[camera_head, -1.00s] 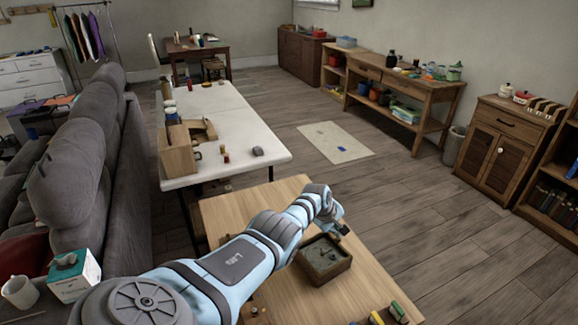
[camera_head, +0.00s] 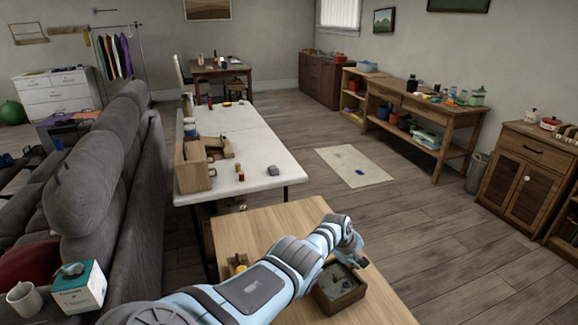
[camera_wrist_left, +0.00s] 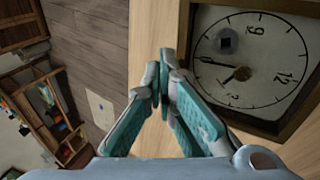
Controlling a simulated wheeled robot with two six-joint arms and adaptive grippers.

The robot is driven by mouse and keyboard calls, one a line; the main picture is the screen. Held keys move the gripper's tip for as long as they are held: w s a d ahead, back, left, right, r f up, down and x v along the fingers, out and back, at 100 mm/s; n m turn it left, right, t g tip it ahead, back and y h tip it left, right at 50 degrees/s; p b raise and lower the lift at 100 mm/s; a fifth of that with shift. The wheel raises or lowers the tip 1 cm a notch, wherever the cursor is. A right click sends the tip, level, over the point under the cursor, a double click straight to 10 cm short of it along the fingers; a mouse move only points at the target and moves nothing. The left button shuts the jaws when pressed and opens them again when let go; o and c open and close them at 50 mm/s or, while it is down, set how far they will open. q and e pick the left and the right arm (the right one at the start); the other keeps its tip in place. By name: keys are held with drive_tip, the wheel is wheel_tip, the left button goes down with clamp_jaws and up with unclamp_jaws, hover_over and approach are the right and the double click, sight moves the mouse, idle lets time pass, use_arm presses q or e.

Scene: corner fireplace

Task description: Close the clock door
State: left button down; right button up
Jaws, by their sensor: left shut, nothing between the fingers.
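The clock (camera_head: 341,303) is a dark wooden box lying on its back on a light wood table (camera_head: 268,222). Its pale dial with black numerals and hands (camera_wrist_left: 228,85) shows inside the wooden frame in the left wrist view. I cannot make out a separate door or tell how far it stands open. My left gripper (camera_head: 361,262) is at the clock's far right side in the head view. In the wrist view the left gripper (camera_wrist_left: 166,62) has its fingertips together and empty, beside the clock's frame. My left arm hides part of the clock and table. My right gripper is not in view.
A yellow item (camera_head: 240,262) lies on the table left of my arm. A white table (camera_head: 240,135) with a wooden box (camera_head: 191,174) stands behind it. A grey sofa (camera_head: 90,200) is at the left. Wooden floor (camera_head: 440,235) is clear on the right.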

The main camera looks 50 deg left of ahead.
use_arm(q)
wheel_tip(320, 180, up, 14)
drive_tip(key=d+p, duration=0.1)
drive_tip(key=p, duration=1)
drive_tip(key=shift+w+p, duration=0.2)
drive_tip(key=shift+p, duration=0.2)
